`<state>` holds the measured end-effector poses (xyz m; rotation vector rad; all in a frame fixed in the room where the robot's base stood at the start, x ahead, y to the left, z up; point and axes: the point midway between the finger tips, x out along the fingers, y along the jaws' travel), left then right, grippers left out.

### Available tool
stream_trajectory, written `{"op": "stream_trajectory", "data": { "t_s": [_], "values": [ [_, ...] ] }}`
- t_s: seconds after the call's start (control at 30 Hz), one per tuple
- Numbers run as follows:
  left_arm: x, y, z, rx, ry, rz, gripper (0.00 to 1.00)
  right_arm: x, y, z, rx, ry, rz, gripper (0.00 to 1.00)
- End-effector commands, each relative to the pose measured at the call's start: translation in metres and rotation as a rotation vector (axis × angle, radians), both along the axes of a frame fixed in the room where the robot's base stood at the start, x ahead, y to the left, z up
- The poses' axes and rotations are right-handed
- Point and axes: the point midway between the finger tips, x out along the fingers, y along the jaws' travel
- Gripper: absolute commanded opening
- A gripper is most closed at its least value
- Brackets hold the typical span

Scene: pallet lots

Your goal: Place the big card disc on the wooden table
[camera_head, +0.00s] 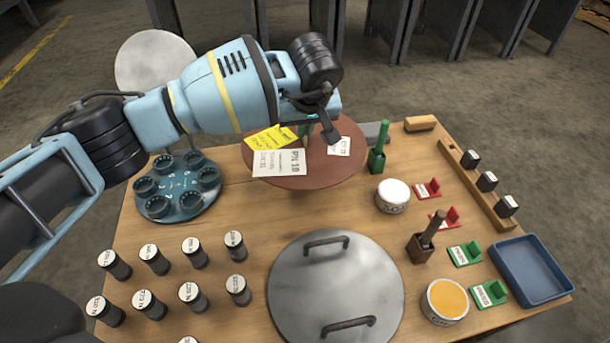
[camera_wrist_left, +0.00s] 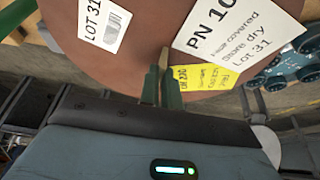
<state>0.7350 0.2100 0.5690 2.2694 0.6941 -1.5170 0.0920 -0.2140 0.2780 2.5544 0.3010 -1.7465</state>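The big card disc (camera_head: 325,172) is brown-red and bears white and yellow paper labels. It is at the far edge of the wooden table (camera_head: 250,205), seemingly a little above the top. My left gripper (camera_head: 306,133) is at the disc's far side. In the left wrist view, its green fingers (camera_wrist_left: 161,88) are close together at the rim of the card disc (camera_wrist_left: 140,45), with a thin tan piece between them. The grip appears shut on the disc; the contact is partly hidden. My right gripper is out of view.
A grey metal lid (camera_head: 335,290) with two handles covers the front middle. A teal round holder (camera_head: 178,190) and several black cylinders (camera_head: 155,260) stand left. Tins (camera_head: 393,196), red and green holders and a blue tray (camera_head: 530,270) crowd the right. A pale disc (camera_head: 155,65) is behind.

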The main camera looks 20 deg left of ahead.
Motion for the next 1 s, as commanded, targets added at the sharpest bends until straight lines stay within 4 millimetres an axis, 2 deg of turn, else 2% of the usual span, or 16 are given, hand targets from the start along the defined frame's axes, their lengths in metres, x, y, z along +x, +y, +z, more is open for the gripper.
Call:
{"op": "stream_trajectory", "data": {
  "t_s": [0.23, 0.5, 0.77, 1.0],
  "values": [
    [0.001, 0.0, -0.008, -0.001, 0.0, 0.002, 0.0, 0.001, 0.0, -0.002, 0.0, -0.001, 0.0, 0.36],
    [0.0, 0.0, -0.048, -0.001, 0.002, 0.002, 0.0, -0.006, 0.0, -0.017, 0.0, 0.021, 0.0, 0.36],
    [0.001, 0.0, -0.053, -0.001, -0.002, 0.001, 0.0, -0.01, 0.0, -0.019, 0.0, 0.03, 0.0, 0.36],
    [0.0, 0.0, -0.088, -0.001, 0.002, 0.001, 0.0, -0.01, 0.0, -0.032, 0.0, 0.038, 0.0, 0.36]
  ]
}}
